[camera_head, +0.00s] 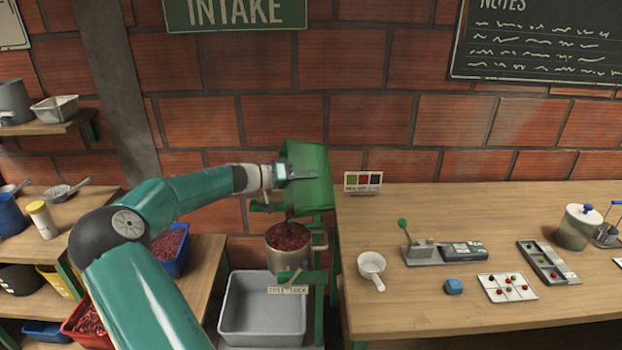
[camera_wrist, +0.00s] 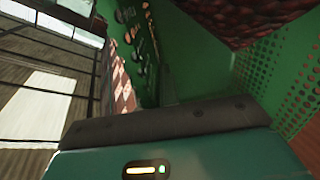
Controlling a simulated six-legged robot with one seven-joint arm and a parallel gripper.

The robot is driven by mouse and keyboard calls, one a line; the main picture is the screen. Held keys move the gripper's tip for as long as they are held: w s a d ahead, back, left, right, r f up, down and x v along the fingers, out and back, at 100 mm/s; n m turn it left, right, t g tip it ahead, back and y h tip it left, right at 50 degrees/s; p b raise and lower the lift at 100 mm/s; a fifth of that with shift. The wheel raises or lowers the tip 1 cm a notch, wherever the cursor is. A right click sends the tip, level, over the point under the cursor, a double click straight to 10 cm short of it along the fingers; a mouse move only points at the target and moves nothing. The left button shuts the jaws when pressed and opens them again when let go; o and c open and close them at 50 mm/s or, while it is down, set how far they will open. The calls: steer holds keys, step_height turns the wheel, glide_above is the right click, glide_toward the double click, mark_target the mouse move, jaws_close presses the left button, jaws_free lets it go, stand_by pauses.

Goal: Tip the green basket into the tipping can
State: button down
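The green basket (camera_head: 312,158) is above the tipping can, at the left end of the long table, and looks tilted. In the wrist view its perforated green wall (camera_wrist: 300,75) is at the right, with a dark red mass of cherries (camera_wrist: 225,18) at the top. The tipping can (camera_head: 288,258) is a grey metal can below it, with dark red cherries inside. My gripper (camera_head: 300,176) is at the basket, its tip in front of the green wall. Its fingers are not clear, and whether they grip the basket is hidden.
A grey tub (camera_head: 262,335) stands under the can on a green frame. Shelves with a blue bin (camera_head: 172,262) stand at left.

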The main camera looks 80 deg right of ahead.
steer(key=shift+w+a+r+g+h, duration=0.25)
steer(key=shift+w+a+r+g, duration=0.15)
steer(key=shift+w+r, duration=0.2)
steer(key=shift+w+a+r+g+h, duration=0.25)
steer(key=shift+w+r+g, duration=0.25)
steer(key=shift+w, duration=0.15)
steer(key=shift+w, duration=0.1)
steer(key=shift+w+a+g+h, duration=0.3)
steer(key=shift+w+a+g, duration=0.15)
steer(key=shift+w, duration=0.3)
steer(key=shift+w+a+g+h, duration=0.3)
steer(key=shift+w+g, duration=0.2)
steer(key=shift+w, duration=0.2)
steer(key=shift+w+a+g+h, duration=0.3)
steer(key=shift+w+a+g, duration=0.15)
steer(key=shift+w, duration=0.3)
steer(key=shift+f, duration=0.1)
steer(key=shift+w+a+f+n+g+h, duration=0.2)
steer(key=shift+w+f+g, duration=0.15)
steer(key=shift+f, duration=0.4)
steer(key=shift+w+a+f+n+g+h, duration=0.15)
steer(key=shift+w+f+g, duration=0.2)
steer(key=shift+f, duration=0.35)
stand_by(0.6)
